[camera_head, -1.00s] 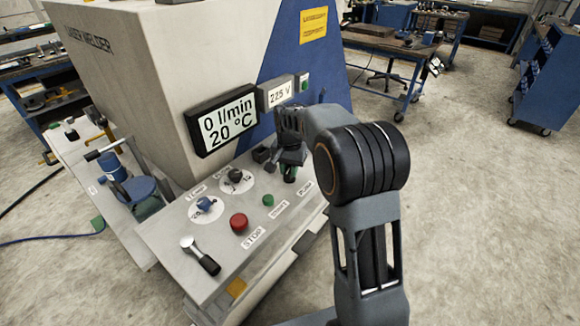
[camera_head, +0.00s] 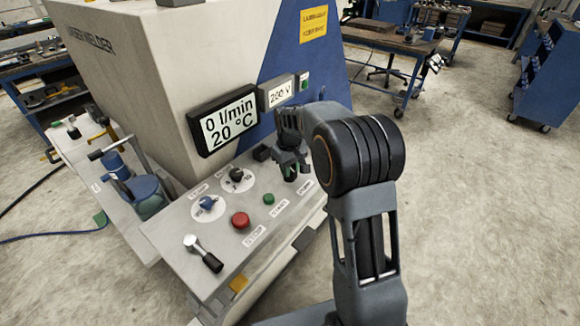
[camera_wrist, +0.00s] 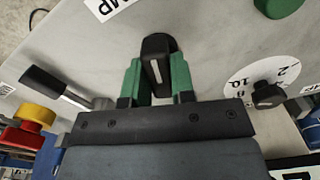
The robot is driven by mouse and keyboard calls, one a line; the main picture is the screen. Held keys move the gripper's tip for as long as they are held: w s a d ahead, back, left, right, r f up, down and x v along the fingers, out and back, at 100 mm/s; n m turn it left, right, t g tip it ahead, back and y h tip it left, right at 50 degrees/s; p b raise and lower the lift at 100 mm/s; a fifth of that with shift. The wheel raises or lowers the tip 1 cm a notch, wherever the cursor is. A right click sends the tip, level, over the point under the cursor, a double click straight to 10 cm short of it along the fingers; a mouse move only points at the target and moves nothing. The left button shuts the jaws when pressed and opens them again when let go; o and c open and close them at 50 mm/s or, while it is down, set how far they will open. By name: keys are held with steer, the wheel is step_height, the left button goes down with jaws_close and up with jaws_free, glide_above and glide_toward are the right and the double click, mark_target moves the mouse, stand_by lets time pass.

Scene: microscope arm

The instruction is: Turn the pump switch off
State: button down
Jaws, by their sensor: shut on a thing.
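The pump switch (camera_wrist: 157,62) is a black knob with a white line, on the light panel (camera_wrist: 215,55). It shows in the wrist view between the two green fingers of my gripper (camera_wrist: 157,78), which is shut on it. The knob's line runs nearly along the fingers, slightly tilted. Part of a label ending in "MP" (camera_wrist: 108,6) shows near it. In the head view my gripper (camera_head: 290,165) is low over the right end of the panel and hides most of the switch.
A blue knob (camera_head: 207,203), black dial (camera_head: 237,175), red button (camera_head: 240,220), green button (camera_head: 269,199) and lever (camera_head: 204,255) share the panel. The large display (camera_head: 225,121) reads 0 l/min, 20 °C; the smaller display (camera_head: 279,94) reads 200 V. Open floor lies right.

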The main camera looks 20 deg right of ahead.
steer(key=shift+n, duration=1.6)
steer(key=c, duration=1)
jaws_free()
steer(key=shift+o, duration=0.2)
step_height(320, 180, up, 14)
steer(key=shift+p, duration=0.35)
steer(key=shift+w, duration=0.1)
